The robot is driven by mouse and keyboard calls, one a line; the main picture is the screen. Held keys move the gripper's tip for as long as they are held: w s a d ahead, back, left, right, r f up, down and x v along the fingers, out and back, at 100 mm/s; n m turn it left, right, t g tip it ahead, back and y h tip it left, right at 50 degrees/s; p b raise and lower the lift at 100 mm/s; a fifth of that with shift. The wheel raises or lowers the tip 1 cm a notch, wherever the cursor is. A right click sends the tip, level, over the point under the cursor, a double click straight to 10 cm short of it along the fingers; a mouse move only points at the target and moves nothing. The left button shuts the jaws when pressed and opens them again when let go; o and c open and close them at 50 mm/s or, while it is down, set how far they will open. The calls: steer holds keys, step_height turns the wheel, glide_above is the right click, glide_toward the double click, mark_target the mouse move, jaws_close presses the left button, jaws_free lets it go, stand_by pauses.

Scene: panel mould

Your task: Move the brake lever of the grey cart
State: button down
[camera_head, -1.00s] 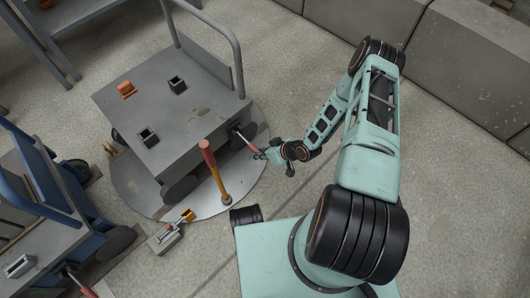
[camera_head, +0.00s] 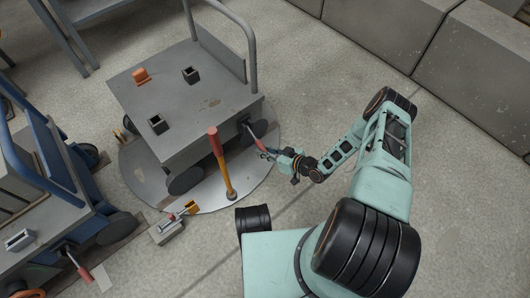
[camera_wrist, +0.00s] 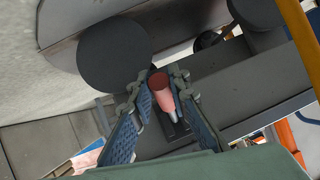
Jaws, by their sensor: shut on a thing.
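The grey cart (camera_head: 185,95) stands on a round metal plate (camera_head: 258,176), left of my arm. Its brake lever (camera_head: 257,140), with a red grip, sticks out from the cart's near right side by a dark wheel. My gripper (camera_head: 267,155) is at the outer end of this lever. In the wrist view, the lever's red grip (camera_wrist: 160,88) lies between the two blue ridged fingers of my gripper (camera_wrist: 161,78). The gripper is shut on the grip, whose end faces the camera. The fingers hide part of the lever's sides.
A post with an orange-red top (camera_head: 214,143) stands on the plate close to the left of my gripper. A small grey block with a yellow part (camera_head: 168,231) lies at the plate's edge. A blue cart (camera_head: 55,205) stands at left. Floor to the right is clear up to grey blocks (camera_head: 385,35).

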steer(key=shift+w, duration=0.1)
steer(key=c, duration=1.8)
jaws_free()
steer(key=shift+a, duration=0.1)
steer(key=v, duration=1.2)
steer(key=shift+f, duration=0.1)
